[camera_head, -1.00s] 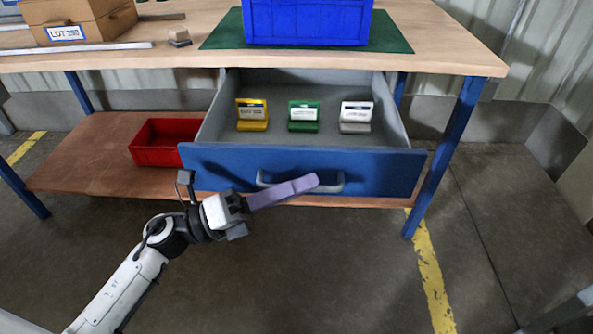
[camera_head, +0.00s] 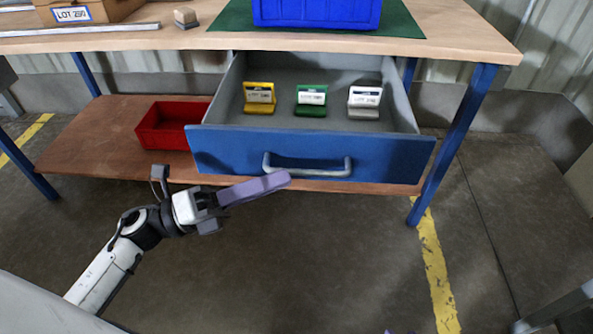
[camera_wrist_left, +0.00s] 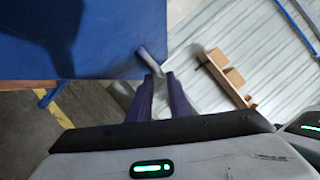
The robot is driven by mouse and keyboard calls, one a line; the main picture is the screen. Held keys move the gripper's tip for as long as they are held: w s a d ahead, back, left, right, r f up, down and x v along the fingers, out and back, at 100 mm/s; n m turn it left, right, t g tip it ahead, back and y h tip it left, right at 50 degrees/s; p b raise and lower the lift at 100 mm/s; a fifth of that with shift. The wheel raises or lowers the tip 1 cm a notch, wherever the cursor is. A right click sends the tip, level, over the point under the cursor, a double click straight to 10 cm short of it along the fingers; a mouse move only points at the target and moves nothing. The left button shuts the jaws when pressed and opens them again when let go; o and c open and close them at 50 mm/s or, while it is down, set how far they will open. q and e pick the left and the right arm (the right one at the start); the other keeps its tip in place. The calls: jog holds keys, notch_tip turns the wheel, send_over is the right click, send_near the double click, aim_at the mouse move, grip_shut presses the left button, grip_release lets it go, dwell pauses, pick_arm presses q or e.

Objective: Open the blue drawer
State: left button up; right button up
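The blue drawer (camera_head: 225,152) under the workbench stands pulled out, its grey inside open to view. Its grey bar handle (camera_head: 307,170) is on the front panel, and the handle also shows in the left wrist view (camera_wrist_left: 152,63). My left gripper (camera_head: 284,181), with purple fingers, is in front of the panel, just left of and below most of the handle. In the left wrist view its two fingers (camera_wrist_left: 159,80) are apart with nothing held between them, and the handle lies just beyond the tips. My right gripper is not clearly in view.
Yellow (camera_head: 259,97), green (camera_head: 311,100) and white-grey (camera_head: 364,101) labelled cartridges stand in the drawer. A red bin (camera_head: 167,139) sits on the lower shelf (camera_head: 85,150). A blue crate (camera_head: 317,12) stands on a green mat (camera_head: 232,20) on the bench. The floor in front is clear.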

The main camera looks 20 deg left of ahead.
pick_arm(q)
jog(key=v, duration=0.4)
jog(key=shift+a, duration=0.1)
dwell(0.3)
